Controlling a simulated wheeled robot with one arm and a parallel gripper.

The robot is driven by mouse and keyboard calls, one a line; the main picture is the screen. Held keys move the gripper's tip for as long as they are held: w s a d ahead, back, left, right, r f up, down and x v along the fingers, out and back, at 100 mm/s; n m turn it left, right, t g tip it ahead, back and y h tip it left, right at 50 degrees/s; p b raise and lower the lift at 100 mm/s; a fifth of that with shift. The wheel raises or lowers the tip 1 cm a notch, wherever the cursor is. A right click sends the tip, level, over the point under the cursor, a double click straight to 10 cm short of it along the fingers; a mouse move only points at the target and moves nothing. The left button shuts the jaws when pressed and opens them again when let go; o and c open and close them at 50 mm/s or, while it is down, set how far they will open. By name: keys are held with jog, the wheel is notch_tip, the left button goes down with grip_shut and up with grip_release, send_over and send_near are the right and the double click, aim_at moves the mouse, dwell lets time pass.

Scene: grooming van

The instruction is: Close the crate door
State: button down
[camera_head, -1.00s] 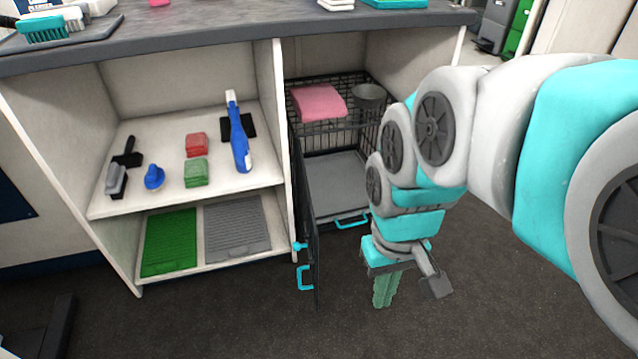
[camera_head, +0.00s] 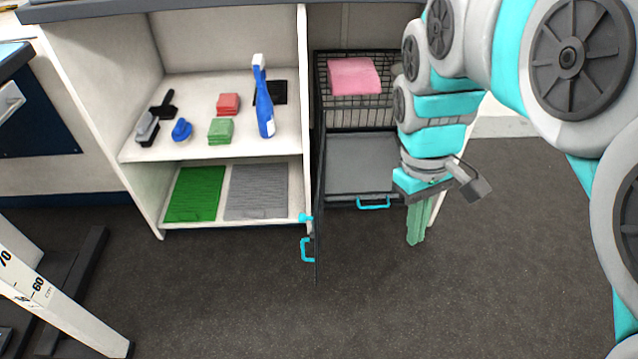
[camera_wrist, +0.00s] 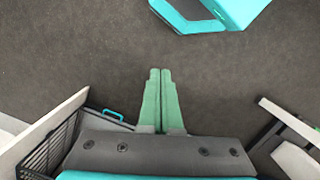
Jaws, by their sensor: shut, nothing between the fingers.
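The crate (camera_head: 391,123) is a dark wire crate inside the right-hand bay of the cabinet. It has a grey tray floor (camera_head: 362,165) and a teal handle (camera_head: 373,203) at its front lower edge. Its door (camera_head: 318,215) stands open, seen nearly edge-on at the left side of the opening, jutting out over the floor, with a teal latch handle (camera_head: 306,249). My gripper (camera_head: 415,240) points down in front of the crate, right of the door and apart from it. Its green fingers (camera_wrist: 160,85) are together and empty in the wrist view. My arm hides the crate's right side.
The shelves to the left hold brushes, a blue spray bottle (camera_head: 264,105) and green and grey mats (camera_head: 258,190). A white post with a dark base (camera_head: 65,300) stands at lower left. The floor ahead is clear.

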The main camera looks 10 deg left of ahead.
jog(key=w+a+n, duration=0.7)
jog(key=w+a, duration=0.4)
jog(key=a, duration=0.1)
jog(key=w+a+f+n+t+h, duration=0.15)
jog(key=a+n, duration=0.35)
jog(key=a, duration=1.1)
jog(key=w+d+f, duration=0.1)
jog(key=d+f, duration=0.6)
jog(key=f, duration=0.3)
jog(key=shift+w+b, duration=0.25)
jog(key=shift+b, duration=0.2)
